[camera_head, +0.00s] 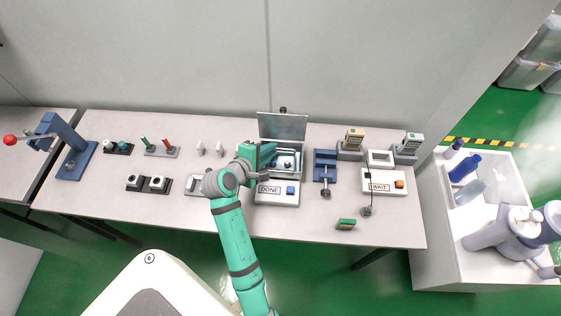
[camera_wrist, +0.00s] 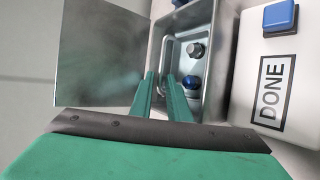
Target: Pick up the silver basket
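In the wrist view the box (camera_wrist: 212,90) holds a grey knob-like piece (camera_wrist: 196,49) and a blue one (camera_wrist: 191,82). A silver loop-shaped handle (camera_wrist: 166,50) shows inside it. The fingertips are close to the handle; contact cannot be told. In the head view my gripper (camera_head: 270,157) partly covers the box.
The DONE panel (camera_head: 277,198) with a blue button sits in front of the box. A blue vise (camera_head: 325,166) and the WAIT panel (camera_head: 372,187) stand to the right. Small switches (camera_head: 210,149) stand to the left. A green tester (camera_head: 346,224) lies near the table's front edge.

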